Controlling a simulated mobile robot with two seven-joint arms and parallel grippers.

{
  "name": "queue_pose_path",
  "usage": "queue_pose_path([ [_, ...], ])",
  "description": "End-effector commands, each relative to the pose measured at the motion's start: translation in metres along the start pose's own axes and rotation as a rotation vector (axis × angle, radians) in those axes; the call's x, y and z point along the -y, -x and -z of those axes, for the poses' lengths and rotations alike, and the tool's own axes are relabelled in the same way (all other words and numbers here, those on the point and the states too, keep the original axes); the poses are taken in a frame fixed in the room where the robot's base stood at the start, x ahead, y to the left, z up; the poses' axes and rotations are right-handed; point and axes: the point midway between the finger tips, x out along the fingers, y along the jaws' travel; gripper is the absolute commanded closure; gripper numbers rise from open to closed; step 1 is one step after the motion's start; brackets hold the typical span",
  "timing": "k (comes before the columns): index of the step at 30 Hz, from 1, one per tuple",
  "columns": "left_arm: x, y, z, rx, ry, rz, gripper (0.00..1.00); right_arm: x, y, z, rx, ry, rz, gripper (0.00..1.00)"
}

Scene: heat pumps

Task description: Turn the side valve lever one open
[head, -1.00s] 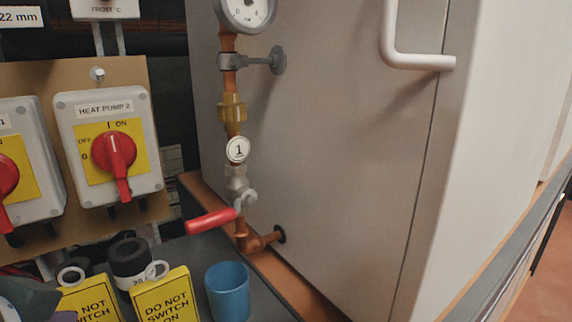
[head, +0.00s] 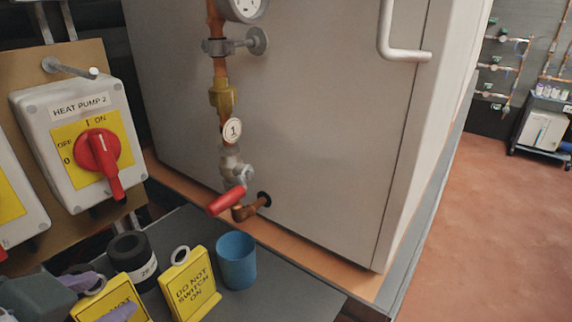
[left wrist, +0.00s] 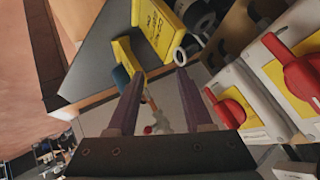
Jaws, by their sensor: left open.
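The side valve one (head: 232,165) sits on a vertical copper pipe at the side of the grey cabinet, under a round tag marked 1. Its red lever (head: 226,201) sticks out to the lower left, across the pipe. My left gripper (head: 100,298) is at the lower left of the head view, over the shelf and well apart from the lever. Its purple fingers are spread and empty. In the left wrist view the open fingers (left wrist: 160,76) show, with a small red end of what looks like the lever (left wrist: 148,130) beyond them. My right gripper is not in view.
The Heat Pump 2 box (head: 80,140) with a red switch is at left. A blue cup (head: 237,261), yellow "do not switch on" signs (head: 190,284) and a black roll (head: 132,260) stand on the dark shelf near my left gripper. Open floor (head: 490,230) lies right.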

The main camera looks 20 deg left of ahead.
Motion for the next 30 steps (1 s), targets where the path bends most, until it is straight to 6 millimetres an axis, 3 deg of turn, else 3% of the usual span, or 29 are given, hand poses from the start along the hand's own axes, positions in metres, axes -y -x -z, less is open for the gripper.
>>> queue_pose_path([
  [8,0.009,-0.001,0.045,-0.27,-0.199,0.129,0.49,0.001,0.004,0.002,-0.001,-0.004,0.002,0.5],
  [13,-0.01,0.009,0.075,-0.479,-0.393,0.151,0.49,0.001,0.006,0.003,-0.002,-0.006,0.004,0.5],
  [19,-0.036,0.019,0.091,-0.623,-0.547,0.127,0.49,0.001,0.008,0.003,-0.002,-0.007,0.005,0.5],
  [23,-0.037,0.012,0.099,-0.632,-0.555,0.126,0.49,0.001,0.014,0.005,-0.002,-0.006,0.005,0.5],
  [30,-0.038,-0.021,0.125,-0.63,-0.552,0.129,0.49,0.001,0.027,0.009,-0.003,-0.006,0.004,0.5],
])
